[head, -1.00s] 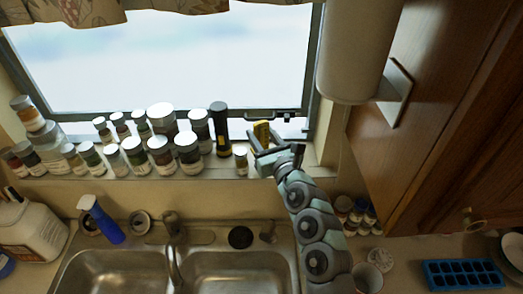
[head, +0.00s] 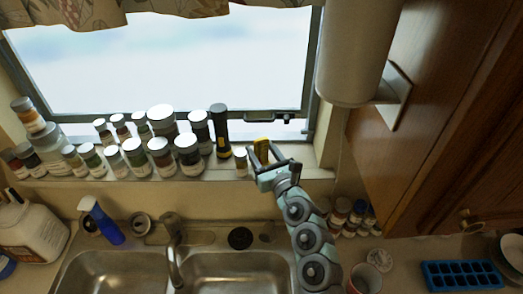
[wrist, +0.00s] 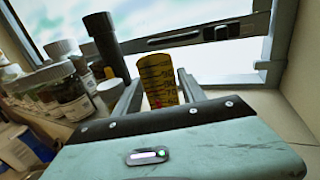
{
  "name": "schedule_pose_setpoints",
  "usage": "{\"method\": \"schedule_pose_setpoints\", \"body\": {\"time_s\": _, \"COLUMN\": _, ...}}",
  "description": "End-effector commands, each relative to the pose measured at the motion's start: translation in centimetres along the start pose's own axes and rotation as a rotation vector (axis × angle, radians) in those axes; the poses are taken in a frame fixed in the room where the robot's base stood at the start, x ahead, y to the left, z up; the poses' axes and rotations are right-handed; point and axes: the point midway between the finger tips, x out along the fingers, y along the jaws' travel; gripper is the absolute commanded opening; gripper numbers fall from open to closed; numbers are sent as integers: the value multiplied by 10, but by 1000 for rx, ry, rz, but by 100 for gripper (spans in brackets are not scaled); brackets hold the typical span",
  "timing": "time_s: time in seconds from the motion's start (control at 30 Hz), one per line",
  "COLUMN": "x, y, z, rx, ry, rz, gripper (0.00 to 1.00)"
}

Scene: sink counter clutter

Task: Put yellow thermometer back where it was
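The yellow thermometer (head: 262,147) is upright at the window sill, near the sill's right end. It also shows in the wrist view (wrist: 158,76), with dark markings on its face. My gripper (head: 262,152) is in front of it, pointing at the window. In the wrist view my gripper (wrist: 160,88) has its two fingers spread, one on each side of the thermometer's lower part. The fingers look open, with the thermometer between or just beyond their tips. Whether either finger touches it is hard to tell.
A small jar (head: 241,162) and a black flashlight (head: 220,130) stand just left of the thermometer. Several jars crowd the sill further left. The sill right of my gripper is clear. A sink (head: 222,270) lies below, and a paper towel roll (head: 355,50) hangs at upper right.

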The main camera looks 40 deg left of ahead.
Motion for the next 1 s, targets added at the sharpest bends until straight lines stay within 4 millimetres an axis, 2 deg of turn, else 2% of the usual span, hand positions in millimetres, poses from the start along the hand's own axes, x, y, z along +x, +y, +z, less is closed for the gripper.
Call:
{"method": "schedule_pose_setpoints", "body": {"time_s": 0.33, "x": -2, "y": -1, "z": 4, "rx": -1, "ry": 0, "rz": -1, "gripper": 48}}
{"method": "schedule_pose_setpoints", "body": {"time_s": 0.5, "x": -31, "y": -2, "z": -3, "rx": -3, "ry": 5, "rz": -3, "gripper": 48}}
{"method": "schedule_pose_setpoints", "body": {"time_s": 0.8, "x": -87, "y": -2, "z": 0, "rx": -1, "ry": 1, "rz": -3, "gripper": 48}}
{"method": "schedule_pose_setpoints", "body": {"time_s": 1.0, "x": -110, "y": -1, "z": 1, "rx": -1, "ry": 0, "rz": -1, "gripper": 48}}
